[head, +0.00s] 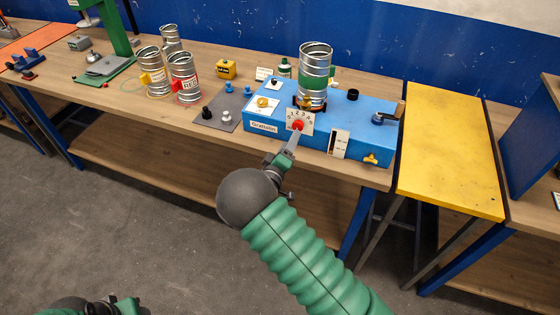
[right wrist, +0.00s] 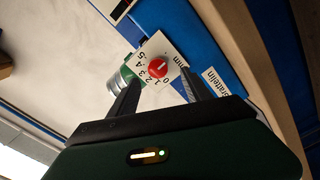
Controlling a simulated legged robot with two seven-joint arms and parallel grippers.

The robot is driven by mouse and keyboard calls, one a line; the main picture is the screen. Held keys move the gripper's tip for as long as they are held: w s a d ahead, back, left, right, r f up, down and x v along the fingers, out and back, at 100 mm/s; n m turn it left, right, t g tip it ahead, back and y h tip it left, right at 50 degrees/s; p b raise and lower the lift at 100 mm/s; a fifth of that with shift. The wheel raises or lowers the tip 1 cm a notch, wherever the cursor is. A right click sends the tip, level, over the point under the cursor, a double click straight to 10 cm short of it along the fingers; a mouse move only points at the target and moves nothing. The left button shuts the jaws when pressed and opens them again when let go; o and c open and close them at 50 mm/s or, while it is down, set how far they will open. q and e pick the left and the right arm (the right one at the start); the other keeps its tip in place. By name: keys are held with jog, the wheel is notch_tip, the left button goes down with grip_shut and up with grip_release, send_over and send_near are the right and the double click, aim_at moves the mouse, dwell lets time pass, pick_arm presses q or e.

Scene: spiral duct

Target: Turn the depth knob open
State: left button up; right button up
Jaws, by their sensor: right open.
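The red depth knob (head: 298,125) sits on a white plate numbered 0 to 5 on the front of the blue box (head: 265,136). The knob shows in the right wrist view (right wrist: 158,69) with a white mark across it; I cannot tell which number the mark faces. My right gripper (head: 293,142) is open just in front of the knob. In the right wrist view its two fingers (right wrist: 160,84) are apart, with the knob visible between and beyond their tips; contact is not visible. My left gripper (head: 110,307) is partly in view at the bottom left, its jaws unclear.
A metal can with a green band (head: 314,85) stands on the blue box. A crank (head: 388,115) and a yellow knob (head: 371,159) are at its right. A yellow table (head: 448,150) stands right.

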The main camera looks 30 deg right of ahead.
jog(key=v, duration=1)
jog(key=shift+b, duration=0.35)
jog(key=shift+w, duration=0.1)
